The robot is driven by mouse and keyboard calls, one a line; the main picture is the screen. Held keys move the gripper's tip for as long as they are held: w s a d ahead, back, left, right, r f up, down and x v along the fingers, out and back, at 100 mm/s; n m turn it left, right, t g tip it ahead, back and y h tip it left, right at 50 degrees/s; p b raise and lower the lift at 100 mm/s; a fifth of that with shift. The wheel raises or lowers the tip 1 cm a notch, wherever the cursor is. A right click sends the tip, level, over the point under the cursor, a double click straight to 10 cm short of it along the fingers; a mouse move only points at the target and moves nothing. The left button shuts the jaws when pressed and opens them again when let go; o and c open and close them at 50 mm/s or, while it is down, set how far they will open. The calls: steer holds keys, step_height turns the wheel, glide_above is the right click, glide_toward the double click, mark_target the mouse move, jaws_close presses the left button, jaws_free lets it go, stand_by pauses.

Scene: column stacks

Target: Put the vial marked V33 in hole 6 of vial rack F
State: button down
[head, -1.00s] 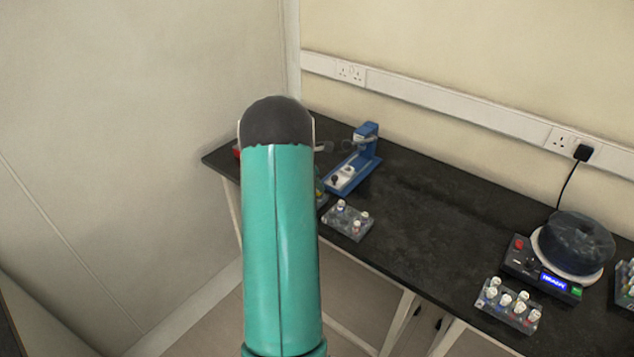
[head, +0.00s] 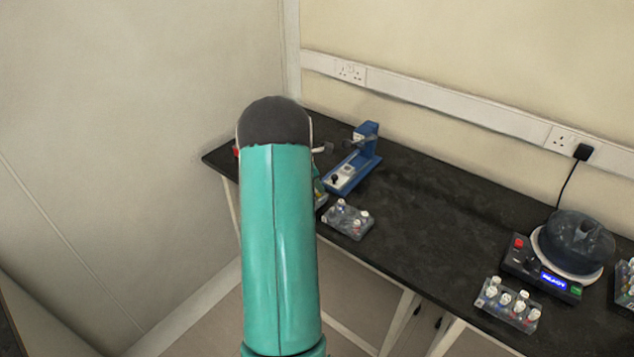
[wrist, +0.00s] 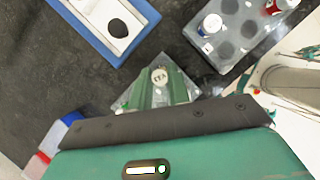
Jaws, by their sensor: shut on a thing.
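My gripper (wrist: 158,92) is shut on a vial whose round pale cap (wrist: 160,76) faces the wrist camera. The cap's mark reads as V33 upside down. The vial's body is hidden below the cap, between the green fingers. A grey vial rack (wrist: 232,42) lies up and right of the gripper in the wrist view, apart from it, with empty holes. It holds a white-capped vial (wrist: 212,24) and a red-capped vial (wrist: 280,5). It seems to be the rack (head: 348,232) in the head view. No rack letter is readable. My arm hides the gripper in the head view.
A blue-framed device (head: 352,165) stands behind the rack; its blue edge (wrist: 130,50) is near my gripper. To the right are another rack (head: 507,312) with several vials, a round machine (head: 572,245) with a lit display, and a partly cut-off rack (head: 622,290). The bench between is clear.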

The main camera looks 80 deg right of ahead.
steer(key=shift+f, duration=0.7)
stand_by(0.5)
steer(key=c, duration=1.3)
jaws_free()
steer(key=shift+o, duration=0.7)
steer(key=shift+o, duration=1.2)
steer(key=shift+r, duration=3)
